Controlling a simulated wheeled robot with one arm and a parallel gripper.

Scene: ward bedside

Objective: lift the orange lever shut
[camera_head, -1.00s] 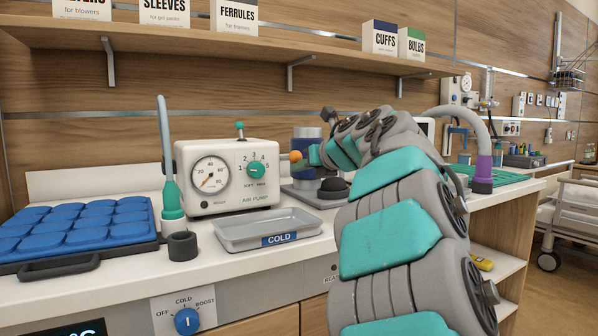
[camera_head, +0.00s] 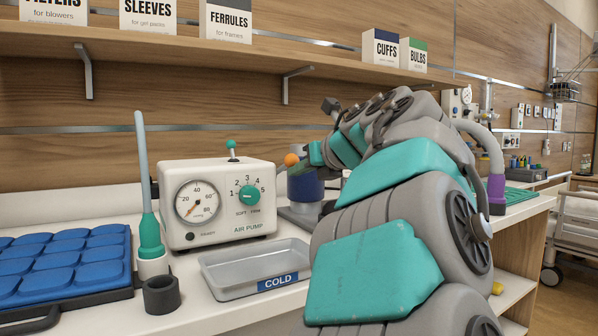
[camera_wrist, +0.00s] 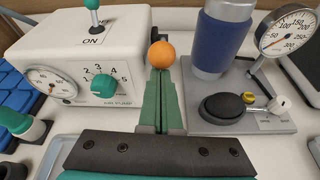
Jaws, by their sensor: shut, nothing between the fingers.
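The orange lever's round ball end (camera_head: 291,160) shows in the head view just left of my gripper's tips (camera_head: 311,155), about level with the air pump's top. In the wrist view the orange ball (camera_wrist: 161,55) sits right at the far end of my green fingers (camera_wrist: 160,95). The fingers lie together, shut with nothing between them. They appear to touch the ball or lie very close; I cannot tell which. The lever's arm and pivot are hidden behind my gripper. A blue cylinder (camera_head: 304,189) stands behind and below the ball; it also shows in the wrist view (camera_wrist: 219,45).
The air pump (camera_head: 217,200) stands left of my gripper, with a small green-tipped toggle (camera_head: 232,146) on top. A grey tray (camera_head: 222,277) lies in front of it. A gauge (camera_wrist: 289,30) and black bulb (camera_wrist: 222,107) stand right of the fingers. A shelf (camera_head: 240,58) runs above.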

